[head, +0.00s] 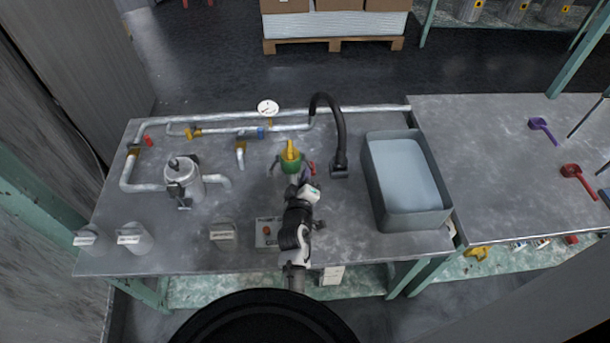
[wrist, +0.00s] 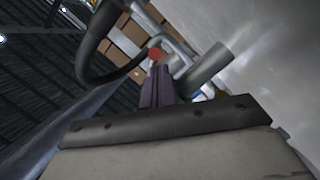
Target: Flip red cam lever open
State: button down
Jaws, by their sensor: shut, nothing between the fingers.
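A green fitting with a yellow top (head: 290,157) stands upright on the grey bench. The red cam lever (head: 312,168) shows as a small red piece at the fitting's right side. A dark arm sticks out on the fitting's left side. My gripper (head: 306,181) is shut and empty, just in front of the fitting at its right. In the wrist view, my closed fingers (wrist: 158,72) point at a round red end (wrist: 155,54), probably the lever's. I cannot tell whether the fingertips touch it. My arm and gripper partly hide the fitting's lower right.
A black curved spout (head: 343,125) rises close behind at the right, beside a grey water basin (head: 410,180). A metal canister (head: 184,172) and pipes lie left. A small box with a red button (head: 267,231) sits by my arm. Another red handle (head: 149,141) is on the far-left piping.

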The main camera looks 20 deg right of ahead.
jog(key=shift+w+d, duration=0.15)
jog(key=shift+w, duration=0.15)
jog(key=shift+s+d+n+h+b, duration=0.15)
jog(key=shift+d+n+h+b, duration=0.2)
jog(key=shift+n+b, duration=0.65)
jog(key=n, duration=0.1)
jog(key=n+b, duration=0.1)
jog(key=shift+s+d+r+n+t+h, duration=0.1)
jog(key=shift+d+n+t+h, duration=0.2)
jog(key=shift+d+t, duration=0.1)
jog(key=n, duration=0.1)
jog(key=n+b, duration=0.1)
jog(key=d+n, duration=0.1)
jog(key=shift+s+r+n+t+b, duration=0.15)
jog(key=shift+r+n+t+b, duration=0.15)
jog(key=shift+r+t+b, duration=0.1)
jog(key=shift+s+d+r+n+t+h, duration=0.1)
jog(key=shift+d+r+n+t+h, duration=0.15)
jog(key=shift+n, duration=0.45)
jog(key=shift+r+n+t, duration=0.15)
jog(key=shift+r+n, duration=0.15)
jog(key=shift+n, duration=0.4)
jog(key=shift+f, duration=0.1)
